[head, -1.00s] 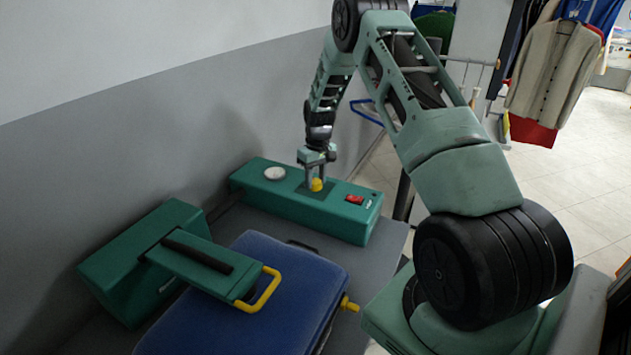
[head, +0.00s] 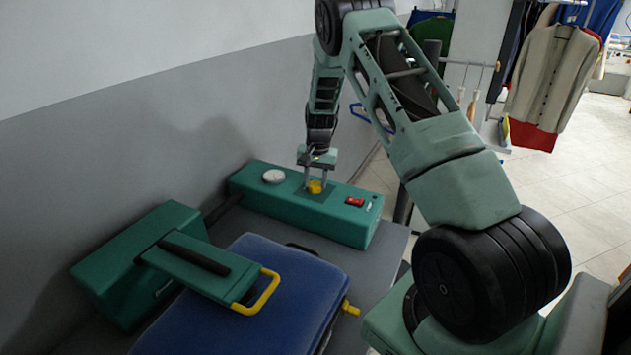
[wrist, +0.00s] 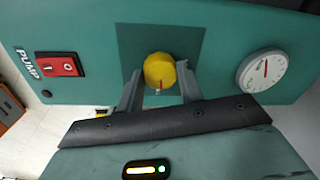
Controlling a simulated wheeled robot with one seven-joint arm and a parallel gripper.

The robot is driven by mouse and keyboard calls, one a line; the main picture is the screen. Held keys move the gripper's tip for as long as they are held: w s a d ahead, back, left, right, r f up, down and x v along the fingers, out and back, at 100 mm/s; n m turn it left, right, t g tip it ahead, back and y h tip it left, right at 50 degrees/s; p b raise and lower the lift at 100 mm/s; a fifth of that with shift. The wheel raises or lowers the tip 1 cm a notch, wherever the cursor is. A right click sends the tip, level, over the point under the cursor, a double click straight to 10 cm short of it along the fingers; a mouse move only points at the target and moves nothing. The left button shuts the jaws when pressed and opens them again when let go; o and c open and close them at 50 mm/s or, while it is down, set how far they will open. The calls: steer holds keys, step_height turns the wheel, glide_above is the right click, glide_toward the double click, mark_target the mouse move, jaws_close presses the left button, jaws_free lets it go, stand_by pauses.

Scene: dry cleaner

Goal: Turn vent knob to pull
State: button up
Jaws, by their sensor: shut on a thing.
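The yellow vent knob (head: 314,187) sits on a dark square plate on top of the green control box (head: 270,205). My gripper (head: 315,183) reaches down from above and is shut on the knob. In the wrist view the knob (wrist: 160,71) lies between the two grey fingers (wrist: 158,88), with a small red mark at its lower edge. I cannot read any vent labels around it; the fingers hide part of the plate.
A red pump switch (head: 354,201) and a round gauge (head: 273,176) flank the knob on the box. In front are a blue padded board (head: 290,275) and a green press head with a yellow handle (head: 262,295). A grey wall stands behind.

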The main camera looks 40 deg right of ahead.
mark_target(319, 184)
steer(key=shift+m, duration=0.6)
steer(key=o, duration=1)
steer(key=r+b, duration=0.1)
steer(key=r, duration=1)
steer(key=s+r+b, duration=0.1)
steer(key=r, duration=0.5)
steer(key=shift+d+r+b, duration=0.25)
steer(key=shift+b, duration=0.1)
